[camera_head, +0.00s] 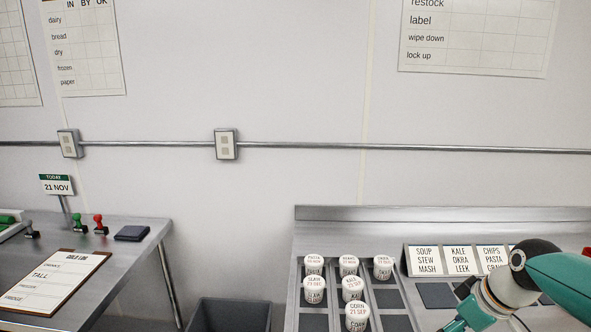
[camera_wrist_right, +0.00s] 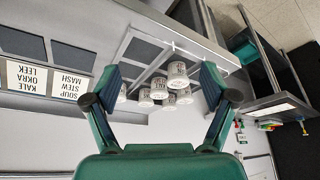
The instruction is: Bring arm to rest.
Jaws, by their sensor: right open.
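My right arm (camera_head: 510,290) comes in from the right in the head view, over the right part of the steel counter. My right gripper (camera_wrist_right: 163,76) shows in the wrist view with its two green fingers spread apart and nothing between them. White labelled cups (camera_wrist_right: 160,92) appear beyond the fingertips, apart from them. In the head view only a green part of the gripper shows at the bottom edge. My left arm and gripper are not in view.
Several labelled cups (camera_head: 356,317) stand in the left part of the steel counter (camera_head: 330,213). Menu cards (camera_head: 424,260) stand behind dark squares, partly hidden by my arm. A side table (camera_head: 140,262) holds a clipboard (camera_head: 52,282), stamps and a dark pad. A grey bin (camera_head: 230,315) stands between.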

